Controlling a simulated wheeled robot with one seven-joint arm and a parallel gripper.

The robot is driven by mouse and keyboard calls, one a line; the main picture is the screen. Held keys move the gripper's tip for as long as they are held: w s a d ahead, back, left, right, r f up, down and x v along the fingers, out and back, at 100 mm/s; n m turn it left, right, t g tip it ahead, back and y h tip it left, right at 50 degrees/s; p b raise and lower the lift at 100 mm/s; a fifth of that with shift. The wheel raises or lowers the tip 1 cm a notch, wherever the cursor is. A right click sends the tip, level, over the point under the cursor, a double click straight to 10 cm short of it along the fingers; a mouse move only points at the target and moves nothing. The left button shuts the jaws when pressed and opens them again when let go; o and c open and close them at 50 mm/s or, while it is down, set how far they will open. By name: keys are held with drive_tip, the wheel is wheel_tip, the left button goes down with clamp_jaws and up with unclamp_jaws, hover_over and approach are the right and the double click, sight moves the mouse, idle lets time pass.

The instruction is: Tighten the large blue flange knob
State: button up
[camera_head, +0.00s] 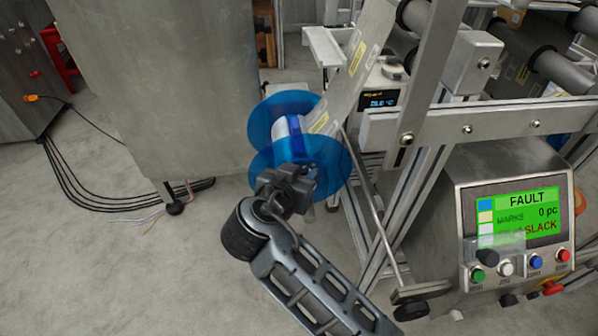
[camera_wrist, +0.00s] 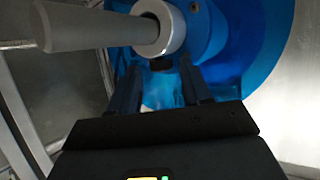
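The blue reel has two large translucent flanges, with the near flange (camera_head: 335,165) nearest my arm in the head view. In the wrist view the blue flange (camera_wrist: 262,50) fills the upper right. A grey shaft (camera_wrist: 95,30) with a metal collar runs in front of the blue hub. A small dark knob (camera_wrist: 161,63) shows under the collar; whether it is the flange knob is unclear. My gripper (camera_head: 286,188) is at the near flange. In the wrist view its fingers (camera_wrist: 162,75) are apart, on either side of the dark knob, and contact cannot be told.
A label web (camera_head: 362,55) runs from the reel up to the machine frame (camera_head: 480,122) on the right. A control box with a screen (camera_head: 518,213) reading FAULT stands at the lower right. A large grey cabinet (camera_head: 160,90) stands behind left. Cables (camera_head: 85,190) lie on the floor.

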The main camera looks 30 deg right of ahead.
drive_tip(key=shift+d+r, duration=0.1)
drive_tip(key=shift+r, duration=0.1)
idle(0.5)
drive_tip(key=n, duration=0.1)
drive_tip(key=n+t+y+p, duration=0.1)
drive_tip(key=t+y+p, duration=0.1)
drive_tip(key=shift+s+d+n, duration=0.25)
drive_tip(key=shift+n, duration=0.15)
drive_tip(key=n+y+p, duration=0.1)
drive_tip(key=n+t+y+p, duration=0.1)
drive_tip(key=p, duration=0.1)
drive_tip(key=n+y+p, duration=0.1)
drive_tip(key=shift+s+d+r+t+y+p, duration=0.1)
drive_tip(key=shift+d+r+t+y+p, duration=0.05)
drive_tip(key=shift+d+t+y+p, duration=0.2)
drive_tip(key=shift+f+n+y+p, duration=0.25)
drive_tip(key=shift+n+y+p, duration=0.55)
drive_tip(key=shift+y, duration=0.05)
drive_tip(key=shift+d+n+t+y, duration=0.15)
drive_tip(key=shift+n+t+y, duration=0.1)
drive_tip(key=shift+n+y, duration=0.3)
drive_tip(key=shift+d+f+n+y, duration=0.1)
drive_tip(key=shift+n+y, duration=0.35)
drive_tip(key=shift+y, duration=0.1)
